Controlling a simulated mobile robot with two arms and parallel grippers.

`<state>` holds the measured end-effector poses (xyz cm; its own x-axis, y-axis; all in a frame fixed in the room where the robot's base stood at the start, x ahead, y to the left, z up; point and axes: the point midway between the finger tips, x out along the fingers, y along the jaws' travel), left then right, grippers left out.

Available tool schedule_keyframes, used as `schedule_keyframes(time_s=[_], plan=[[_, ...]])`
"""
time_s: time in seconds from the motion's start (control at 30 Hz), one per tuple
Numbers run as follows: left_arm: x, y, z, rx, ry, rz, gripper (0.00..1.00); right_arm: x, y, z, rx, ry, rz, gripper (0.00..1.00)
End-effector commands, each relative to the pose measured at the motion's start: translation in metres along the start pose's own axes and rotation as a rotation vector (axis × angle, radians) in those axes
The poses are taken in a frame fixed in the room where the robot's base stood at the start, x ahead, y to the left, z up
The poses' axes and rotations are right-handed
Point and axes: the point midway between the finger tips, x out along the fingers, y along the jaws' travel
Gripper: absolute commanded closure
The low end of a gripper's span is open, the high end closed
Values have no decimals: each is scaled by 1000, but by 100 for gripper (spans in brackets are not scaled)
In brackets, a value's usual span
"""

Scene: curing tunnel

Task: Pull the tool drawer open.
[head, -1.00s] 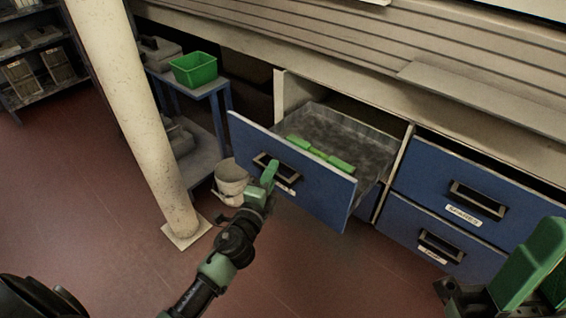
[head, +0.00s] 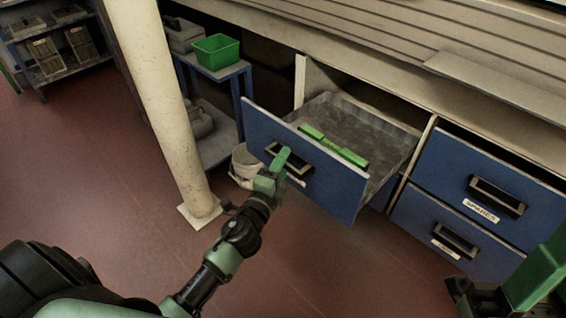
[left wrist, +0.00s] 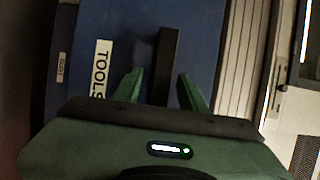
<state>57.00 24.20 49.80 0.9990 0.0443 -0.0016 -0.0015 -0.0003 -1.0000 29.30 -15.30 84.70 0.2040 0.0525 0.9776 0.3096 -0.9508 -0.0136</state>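The tool drawer (head: 320,190) has a blue front and stands pulled out, with its grey inside showing. A green tool (head: 335,147) lies in it. Its dark handle (head: 300,167) is on the front; in the left wrist view the handle (left wrist: 167,55) is a dark bar beside a TOOLS label (left wrist: 102,68). My left gripper (head: 279,166) is at the handle. In the left wrist view its two green fingers stand apart on either side of the bar, with gaps showing. Part of my right arm (head: 540,270) shows at the lower right, cut off by the edge.
A closed SPARES drawer (head: 450,185) and another drawer (head: 410,220) below it are on the right. A cream pillar (head: 160,110) stands left, near a pale bucket (head: 242,168). A green bin (head: 215,52) is on a side table. The red floor in front is clear.

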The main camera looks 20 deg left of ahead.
Motion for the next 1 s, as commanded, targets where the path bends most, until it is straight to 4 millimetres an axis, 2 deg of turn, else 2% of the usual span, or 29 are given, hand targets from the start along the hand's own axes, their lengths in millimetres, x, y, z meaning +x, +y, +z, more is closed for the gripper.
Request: schedule_keyframes(time_s=[0.13, 0.23, 0.6, 0.73, 1.0], plan=[[-2, 0, 0, -1, 0, -1, 58, 0, 0, 0, 0, -1, 0, 64], [-11, 0, 0, -2, 0, 1, 58, 0, 0, 0, 0, -1, 0, 64], [-69, 1, 0, -2, 0, 1, 58, -2, 0, 0, 0, 8, -3, 64], [-77, 1, 0, 0, -1, 0, 58, -2, 0, 0, 0, 12, -4, 64], [-78, 0, 0, 0, 0, -1, 58, -1, 0, 0, 0, 13, -4, 64]])
